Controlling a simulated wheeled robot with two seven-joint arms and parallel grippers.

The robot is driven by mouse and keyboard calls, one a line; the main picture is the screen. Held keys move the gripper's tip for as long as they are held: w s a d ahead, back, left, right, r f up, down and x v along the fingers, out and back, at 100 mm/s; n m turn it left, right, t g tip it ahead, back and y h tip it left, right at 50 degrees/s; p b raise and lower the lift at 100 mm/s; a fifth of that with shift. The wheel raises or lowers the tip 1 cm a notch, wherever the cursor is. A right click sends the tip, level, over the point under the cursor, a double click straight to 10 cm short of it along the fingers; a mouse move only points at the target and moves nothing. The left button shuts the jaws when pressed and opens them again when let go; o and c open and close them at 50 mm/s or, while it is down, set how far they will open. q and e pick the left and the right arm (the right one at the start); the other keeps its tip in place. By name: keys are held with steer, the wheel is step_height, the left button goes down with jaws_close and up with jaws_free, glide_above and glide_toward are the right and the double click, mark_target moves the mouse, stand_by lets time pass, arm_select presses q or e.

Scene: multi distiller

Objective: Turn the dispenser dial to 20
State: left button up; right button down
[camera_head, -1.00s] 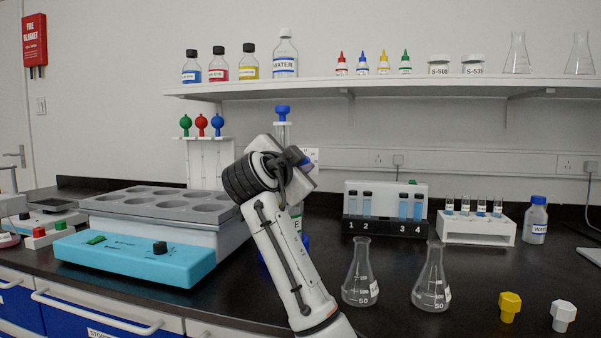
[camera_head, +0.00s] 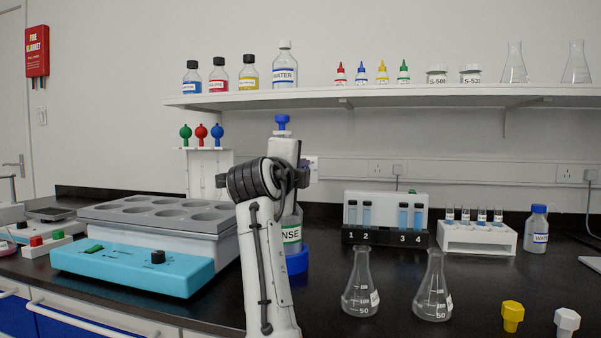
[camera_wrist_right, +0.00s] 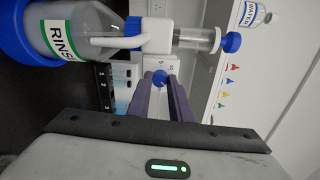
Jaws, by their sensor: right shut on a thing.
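The dispenser stands on the bench behind my right arm in the head view, where its blue top knob (camera_head: 282,121), part of its green-labelled bottle (camera_head: 291,233) and its blue base (camera_head: 297,262) show. In the right wrist view the bottle marked RINSE (camera_wrist_right: 85,28) lies sideways in the picture, with a white head (camera_wrist_right: 157,36) and a clear cylinder (camera_wrist_right: 195,38). My right gripper (camera_wrist_right: 161,84) is shut on the small blue dial (camera_wrist_right: 159,76) below the white head. The dial's marks are too small to read. In the head view my arm hides the dial. My left gripper is out of view.
A blue device with a grey rack (camera_head: 160,212) stands left of the arm. Two flasks (camera_head: 361,285) (camera_head: 433,288) stand to the right, with tube racks (camera_head: 388,236) (camera_head: 477,236) behind. A shelf (camera_head: 390,98) with bottles runs above. Bench between arm and flasks is clear.

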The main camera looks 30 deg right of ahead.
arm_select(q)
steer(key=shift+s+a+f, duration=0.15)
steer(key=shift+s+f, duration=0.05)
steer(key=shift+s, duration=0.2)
arm_select(e)
steer(key=shift+f+m, duration=0.2)
steer(key=shift+m, duration=0.5)
steer(key=c, duration=1.9)
jaws_free()
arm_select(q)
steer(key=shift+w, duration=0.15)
arm_select(e)
steer(key=shift+o, duration=0.2)
steer(key=shift+r, duration=0.1)
steer(key=shift+s, duration=0.1)
